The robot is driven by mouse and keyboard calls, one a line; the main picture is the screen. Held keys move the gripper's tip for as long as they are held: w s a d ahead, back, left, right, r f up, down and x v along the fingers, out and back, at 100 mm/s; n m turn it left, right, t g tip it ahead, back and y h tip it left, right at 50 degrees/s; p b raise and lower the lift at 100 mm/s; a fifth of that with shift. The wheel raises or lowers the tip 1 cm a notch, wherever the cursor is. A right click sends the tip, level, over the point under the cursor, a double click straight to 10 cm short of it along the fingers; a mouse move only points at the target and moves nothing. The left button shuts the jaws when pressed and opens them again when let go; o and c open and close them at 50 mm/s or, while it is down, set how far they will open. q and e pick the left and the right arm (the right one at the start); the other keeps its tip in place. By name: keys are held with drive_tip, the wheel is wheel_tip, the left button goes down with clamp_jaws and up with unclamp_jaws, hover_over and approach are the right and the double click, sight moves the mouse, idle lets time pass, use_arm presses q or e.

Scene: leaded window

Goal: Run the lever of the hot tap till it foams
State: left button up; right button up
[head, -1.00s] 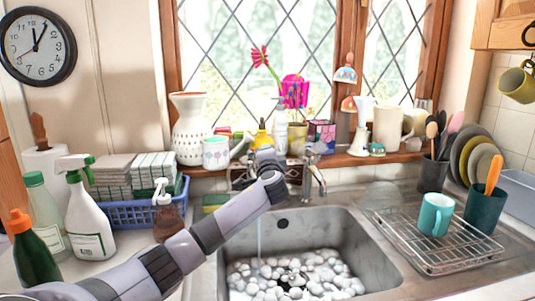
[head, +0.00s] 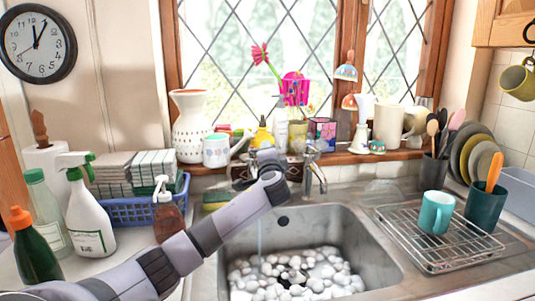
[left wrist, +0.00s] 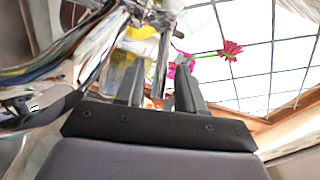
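My left gripper (head: 266,156) is at the back of the sink, over the tap area, left of a metal tap (head: 316,176). My arm and gripper hide the hot tap's lever, so contact with it cannot be told. In the left wrist view the two fingers (left wrist: 160,88) stand apart, with no clearly held thing between them. A thin stream of water (head: 260,236) falls below my arm into the sink (head: 350,228). My right gripper is in neither view.
A drying rack (head: 440,250) with a teal mug (head: 436,212) stands right of the sink. Spray and soap bottles (head: 90,222) and a blue basket (head: 140,208) stand left. The sill behind the gripper is crowded with a vase (head: 192,130) and flowers.

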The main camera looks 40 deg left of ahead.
use_arm(q)
drive_tip(key=shift+b+v, duration=0.4)
drive_tip(key=shift+v, duration=2.5)
